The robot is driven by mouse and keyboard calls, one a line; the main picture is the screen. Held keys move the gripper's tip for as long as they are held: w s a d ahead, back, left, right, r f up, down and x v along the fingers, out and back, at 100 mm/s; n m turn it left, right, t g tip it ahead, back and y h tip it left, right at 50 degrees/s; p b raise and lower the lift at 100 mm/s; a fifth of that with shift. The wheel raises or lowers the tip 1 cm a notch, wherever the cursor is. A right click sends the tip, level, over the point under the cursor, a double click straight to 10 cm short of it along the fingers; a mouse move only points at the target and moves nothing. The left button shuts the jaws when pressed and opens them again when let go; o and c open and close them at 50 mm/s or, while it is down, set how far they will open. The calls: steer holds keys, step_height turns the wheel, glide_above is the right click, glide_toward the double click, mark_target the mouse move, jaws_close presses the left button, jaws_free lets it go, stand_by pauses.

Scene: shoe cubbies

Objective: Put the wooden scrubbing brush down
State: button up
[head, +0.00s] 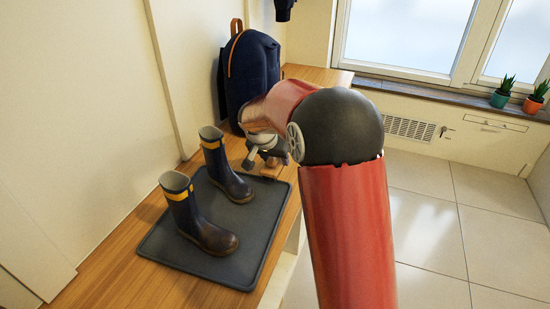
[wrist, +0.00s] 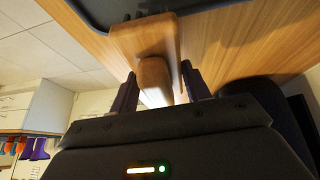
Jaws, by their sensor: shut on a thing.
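The wooden scrubbing brush (wrist: 155,78) is between the two fingers of my gripper (wrist: 160,85) in the wrist view. My gripper is shut on its raised grip. The brush's long block (wrist: 145,35) is at or just above the wooden bench top (wrist: 215,45), close to the dark tray's edge; I cannot tell whether it touches. In the head view my gripper (head: 262,160) is beyond the tray's far right corner, partly hidden by my arm, and a bit of the brush (head: 271,168) shows beside it.
A dark boot tray (head: 215,262) on the bench (head: 95,284) holds two navy boots with yellow bands, one nearer (head: 190,215) and one farther (head: 222,170). A navy backpack (head: 252,68) stands behind my gripper. The bench's right edge drops to the tiled floor (head: 430,235).

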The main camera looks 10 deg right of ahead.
steer(key=shift+f+b, duration=0.45)
steer(key=shift+f, duration=0.05)
steer(key=o, duration=1.1)
steer(key=shift+r, duration=0.15)
steer(key=shift+r+p, duration=0.3)
steer(key=shift+p, duration=0.15)
steer(key=p+v, duration=0.2)
steer(key=v, duration=1)
steer(key=s+d+r+n+y, duration=0.1)
steer(key=s+d+r+n, duration=0.1)
steer(key=s, duration=0.6)
steer(key=s+d+r+n+y, duration=0.1)
steer(key=s+d+r, duration=0.15)
steer(key=s, duration=0.55)
steer(key=s+f+n+t+y, duration=0.1)
steer(key=s+f+n, duration=0.2)
steer(key=s, duration=1.2)
steer(key=shift+a+f+t+y, duration=0.3)
steer(key=shift+f, duration=0.05)
steer(key=shift+s, duration=0.2)
